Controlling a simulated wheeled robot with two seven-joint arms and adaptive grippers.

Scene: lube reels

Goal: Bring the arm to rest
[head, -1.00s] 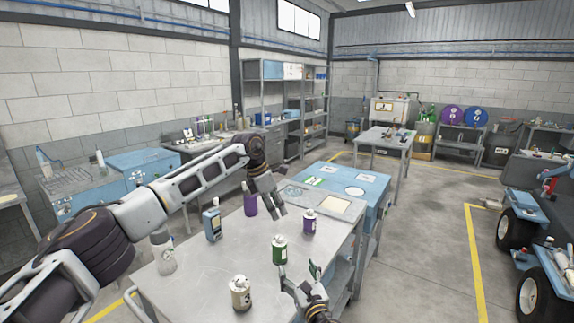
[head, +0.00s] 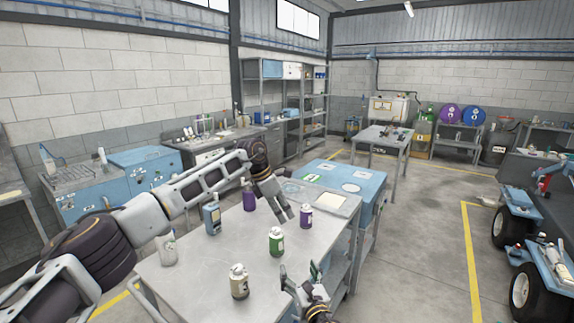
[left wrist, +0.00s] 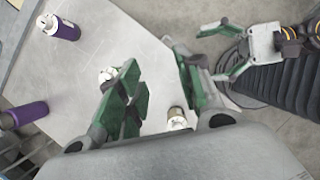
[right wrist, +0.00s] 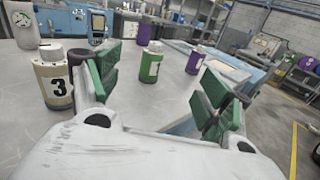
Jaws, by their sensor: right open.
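My left gripper (head: 284,214) hangs over the work table (head: 190,290), close to the left of a purple bottle (head: 306,216) and apart from the other bottles. Its green-padded fingers stand apart in the left wrist view (left wrist: 160,85), with nothing held between them. My right gripper (head: 300,278) is low at the table's front right edge. Its fingers are spread and empty in the right wrist view (right wrist: 155,90). The bottle marked 3 (right wrist: 54,80) stands upright to its left. A green-labelled bottle (right wrist: 151,64) and the purple one stand beyond its fingers.
A second purple bottle (head: 249,198), a blue handheld device (head: 211,218) and a white bottle (head: 167,248) also stand on the table. A blue cabinet (head: 345,180) adjoins its far side. A wheeled blue cart (head: 540,265) is at right. Open floor (head: 430,230) lies between.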

